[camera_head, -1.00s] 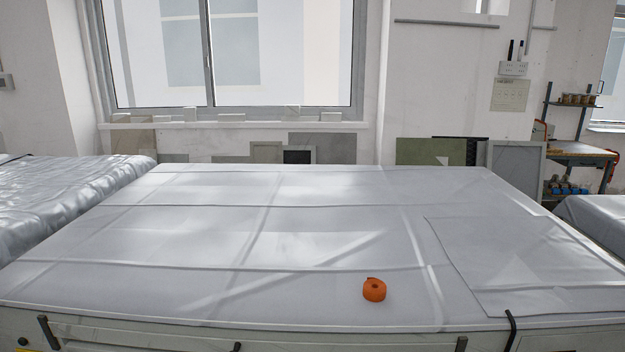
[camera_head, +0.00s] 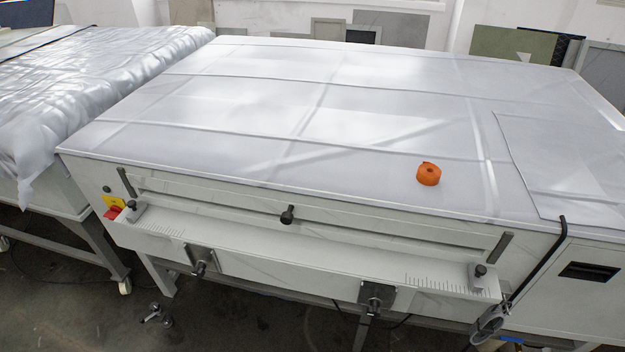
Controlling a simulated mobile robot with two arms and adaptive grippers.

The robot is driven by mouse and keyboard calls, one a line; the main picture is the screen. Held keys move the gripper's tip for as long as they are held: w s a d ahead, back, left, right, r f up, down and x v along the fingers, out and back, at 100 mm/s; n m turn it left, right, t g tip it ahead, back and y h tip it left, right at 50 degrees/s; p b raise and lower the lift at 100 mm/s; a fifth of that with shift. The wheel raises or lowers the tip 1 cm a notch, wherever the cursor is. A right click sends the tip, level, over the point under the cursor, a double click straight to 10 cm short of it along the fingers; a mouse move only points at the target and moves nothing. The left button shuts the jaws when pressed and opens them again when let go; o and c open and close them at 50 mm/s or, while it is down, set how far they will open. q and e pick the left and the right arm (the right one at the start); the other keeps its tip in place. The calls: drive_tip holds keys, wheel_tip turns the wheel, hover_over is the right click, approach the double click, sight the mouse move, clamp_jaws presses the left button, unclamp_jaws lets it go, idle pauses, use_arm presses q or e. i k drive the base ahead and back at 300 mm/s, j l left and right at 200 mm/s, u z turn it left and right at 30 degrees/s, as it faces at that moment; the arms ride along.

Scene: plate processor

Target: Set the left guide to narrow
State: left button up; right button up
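The plate processor (camera_head: 330,120) has a feed shelf (camera_head: 320,262) along its front. At the shelf's left end is a dark upright bar (camera_head: 126,183), with a small black knob (camera_head: 132,206) just below it that looks like the left guide. The knob stands at the outer left end of a printed scale (camera_head: 162,229). A similar bar (camera_head: 500,247) and knob (camera_head: 479,272) stand at the right end, by another scale (camera_head: 430,281). Neither of my grippers is in view.
An orange tape roll (camera_head: 428,174) lies on the covered top. A black handle (camera_head: 287,215) sits mid-front, with two dark clamps (camera_head: 202,262) (camera_head: 376,298) under the shelf. A black cable (camera_head: 537,257) hangs at the right. A wrapped table (camera_head: 70,100) stands left.

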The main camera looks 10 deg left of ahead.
sight(138, 208)
drive_tip(key=u, duration=1.55)
